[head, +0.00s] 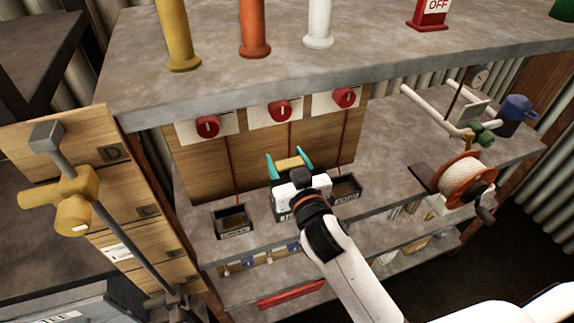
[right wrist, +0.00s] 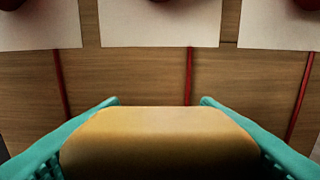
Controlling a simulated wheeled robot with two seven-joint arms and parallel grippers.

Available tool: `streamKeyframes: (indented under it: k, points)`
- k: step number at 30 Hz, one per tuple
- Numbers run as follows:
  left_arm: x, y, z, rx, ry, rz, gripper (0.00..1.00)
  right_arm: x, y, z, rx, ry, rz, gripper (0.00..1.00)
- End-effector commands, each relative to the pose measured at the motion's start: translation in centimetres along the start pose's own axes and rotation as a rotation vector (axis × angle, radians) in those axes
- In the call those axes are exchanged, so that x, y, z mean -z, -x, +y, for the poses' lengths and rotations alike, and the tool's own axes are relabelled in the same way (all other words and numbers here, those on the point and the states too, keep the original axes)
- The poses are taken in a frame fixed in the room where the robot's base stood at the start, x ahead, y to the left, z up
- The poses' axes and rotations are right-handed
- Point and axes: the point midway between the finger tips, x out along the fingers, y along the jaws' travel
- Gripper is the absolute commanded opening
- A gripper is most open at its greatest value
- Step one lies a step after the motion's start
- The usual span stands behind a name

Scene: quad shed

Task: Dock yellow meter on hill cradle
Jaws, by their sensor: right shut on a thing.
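The yellow meter (head: 290,163) is a small yellow block held between the teal fingers of my right gripper (head: 289,161). In the right wrist view the meter (right wrist: 160,140) fills the lower middle, with a teal finger on each side. My right gripper is shut on it, in front of the wooden back panel and above the row of cradles. Three dark tray-like cradles stand on the shelf: a left one (head: 234,232), a middle one (head: 280,211) partly hidden by my gripper, and a right one (head: 346,197). Their labels are too small to read. My left gripper is not in view.
Three red knobs on white plates (head: 207,126) are on the wooden panel (head: 200,170), with red cables below. The upper shelf (head: 300,52) overhangs with yellow, orange and white posts. A cord reel (head: 464,184) stands right; a yellow fitting on a grey bar (head: 72,195) stands left.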

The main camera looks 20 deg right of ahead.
Motion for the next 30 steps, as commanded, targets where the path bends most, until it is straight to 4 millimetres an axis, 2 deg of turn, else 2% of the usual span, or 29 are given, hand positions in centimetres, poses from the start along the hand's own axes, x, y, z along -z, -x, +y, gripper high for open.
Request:
streamKeyframes:
  k: [3,15,16,19,20,30]
  points:
    - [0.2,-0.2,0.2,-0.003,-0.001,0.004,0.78,1.4,0.0,0.0,0.001,-0.001,0.000,0.15]
    - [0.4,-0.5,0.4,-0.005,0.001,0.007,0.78,1.9,0.1,0.0,0.000,-0.002,-0.002,0.15]
    - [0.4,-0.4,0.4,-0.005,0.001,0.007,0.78,1.9,0.1,0.0,0.000,-0.002,-0.001,0.59]
    - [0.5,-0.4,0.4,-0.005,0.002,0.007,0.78,1.9,0.1,0.0,0.000,-0.001,-0.001,0.76]
    - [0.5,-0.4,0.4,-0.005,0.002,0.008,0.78,1.9,0.1,0.0,0.000,-0.001,-0.001,0.78]
    - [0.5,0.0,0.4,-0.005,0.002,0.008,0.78,1.4,0.1,0.0,0.000,0.001,-0.001,0.78]
